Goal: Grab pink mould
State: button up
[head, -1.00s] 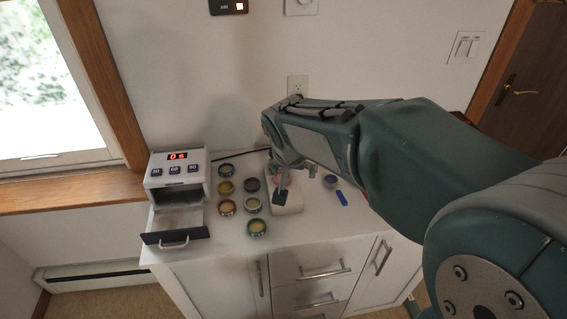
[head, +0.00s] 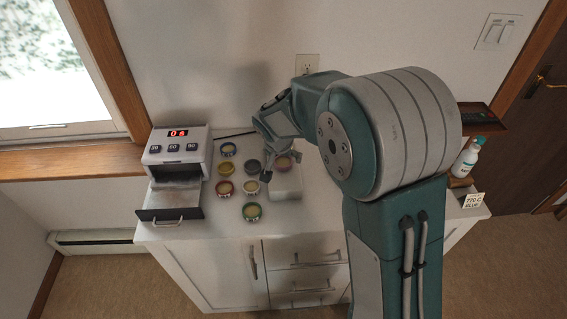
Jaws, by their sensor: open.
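A small round mould with a pinkish rim (head: 284,164) sits on a pale block (head: 287,187) on the white cabinet top, partly hidden by my gripper. My gripper (head: 281,166) is open and points down over the block. One dark fingertip shows left of the pinkish mould, and the other is near its right side. Whether the fingers touch it cannot be told.
A white device (head: 178,150) with an open drawer (head: 172,208) stands at left. A white bottle (head: 466,158) and card (head: 473,200) are at right.

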aim_at(283, 163)
jog(key=x, duration=0.2)
jog(key=shift+w+d+f, duration=0.1)
jog(key=shift+d+f, duration=0.1)
jog(key=shift+f, duration=0.15)
jog(key=shift+w+a+f, duration=0.1)
jog(key=shift+a+f, duration=0.1)
jog(key=shift+f, duration=0.05)
jog(key=shift+a, duration=0.75)
jog(key=shift+c, duration=0.9)
jog(key=c, duration=0.4)
jog(key=shift+d, duration=0.4)
jog(key=shift+c, duration=1.2)
jog(key=shift+d, duration=0.25)
jog(key=shift+a+r, duration=0.1)
jog(key=shift+a, duration=0.15)
jog(key=shift+c, duration=0.5)
